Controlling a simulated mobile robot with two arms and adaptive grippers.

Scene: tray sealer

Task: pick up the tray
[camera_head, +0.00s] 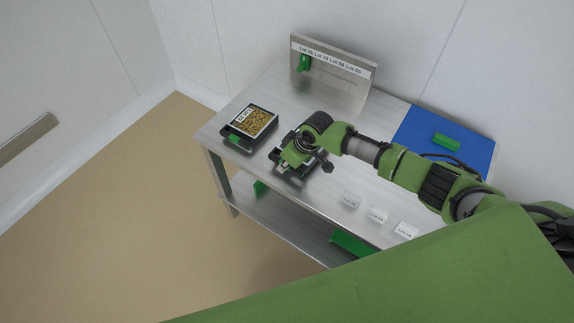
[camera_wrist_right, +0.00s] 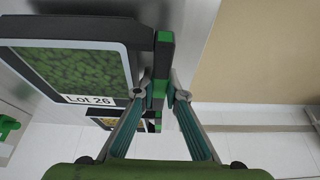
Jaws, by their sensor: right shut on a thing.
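A dark tray with green contents under a clear film and a "Lot 26" label (camera_wrist_right: 88,99) fills the upper left of the right wrist view. Its black rim (camera_wrist_right: 143,62) has a green tab at the side. My right gripper (camera_wrist_right: 160,94) is shut on this green tab. In the head view the right gripper (camera_head: 290,160) is at the table's front edge and largely hides the tray (camera_head: 275,155). I cannot tell whether the tray is off the table. My left gripper is not in view.
A second dark tray with yellowish contents (camera_head: 262,121) stands close by on the left. An upright panel with lot labels (camera_head: 345,66) is at the back. White cards (camera_head: 378,215) lie at the front right. A blue mat (camera_head: 470,155) holds a green block (camera_head: 447,142).

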